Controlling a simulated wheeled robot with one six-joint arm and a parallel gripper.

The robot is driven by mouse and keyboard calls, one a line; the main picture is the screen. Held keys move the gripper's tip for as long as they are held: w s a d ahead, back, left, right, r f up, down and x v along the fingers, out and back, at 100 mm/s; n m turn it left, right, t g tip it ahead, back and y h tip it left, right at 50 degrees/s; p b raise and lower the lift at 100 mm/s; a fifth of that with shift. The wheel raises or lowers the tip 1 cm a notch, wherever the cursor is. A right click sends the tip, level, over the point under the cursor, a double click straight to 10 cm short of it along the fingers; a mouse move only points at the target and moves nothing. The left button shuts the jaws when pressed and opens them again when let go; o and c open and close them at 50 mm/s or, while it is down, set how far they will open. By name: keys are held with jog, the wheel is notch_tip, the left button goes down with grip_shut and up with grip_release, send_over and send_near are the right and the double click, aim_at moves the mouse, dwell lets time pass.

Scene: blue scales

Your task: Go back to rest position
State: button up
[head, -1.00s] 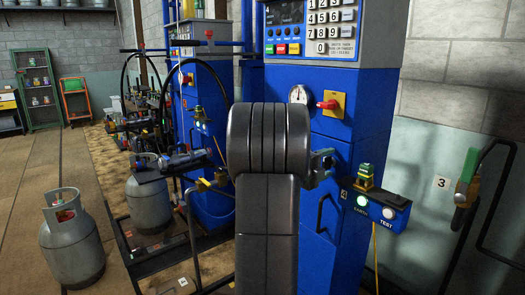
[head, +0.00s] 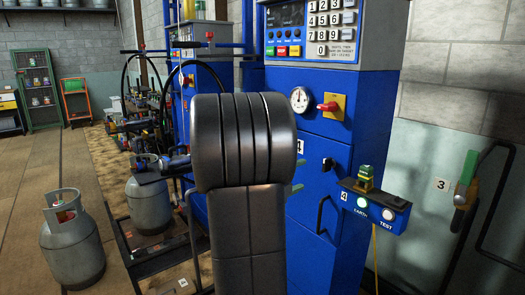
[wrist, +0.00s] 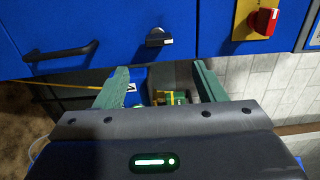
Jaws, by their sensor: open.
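My gripper (wrist: 161,76) is open in the wrist view, its two green fingers spread with nothing held between them. In the head view my dark arm hides most of it, and only a bit of green finger shows at the arm's right edge. The blue scale cabinet (head: 335,140) stands behind the arm. Its black knob (head: 327,163) is uncovered and apart from the gripper. In the wrist view the knob (wrist: 158,39) lies above the gap between the fingers.
A red switch (head: 329,106) on a yellow plate and a round gauge (head: 299,98) sit above the knob. The blue earth-test box (head: 375,205) juts out at right. Grey gas cylinders (head: 72,240) stand at left. Open floor (head: 25,190) lies at far left.

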aim_at(323, 167)
jog(key=x, duration=1.3)
jog(key=shift+w+d+f, duration=0.15)
jog(key=shift+w+d, duration=0.05)
jog(key=shift+d, duration=0.1)
jog(key=shift+s+a+r+n+p, duration=0.1)
jog(key=shift+a+r+n+p, duration=0.2)
jog(key=shift+n+p, duration=0.7)
jog(key=n+p, duration=0.3)
jog(key=p, duration=0.1)
jog(key=shift+n, duration=0.4)
jog(key=n+p, duration=0.3)
jog(key=p, duration=0.1)
jog(key=shift+p, duration=0.3)
jog(key=n+p, duration=0.4)
jog(key=p, duration=0.1)
jog(key=n+p, duration=0.3)
jog(key=p, duration=0.3)
jog(key=shift+f+n, duration=0.1)
jog(key=shift+n, duration=0.3)
jog(key=shift+f+n+p, duration=0.1)
jog(key=shift+n+p, duration=0.5)
jog(key=shift+p, duration=0.25)
jog(key=shift+f, duration=0.2)
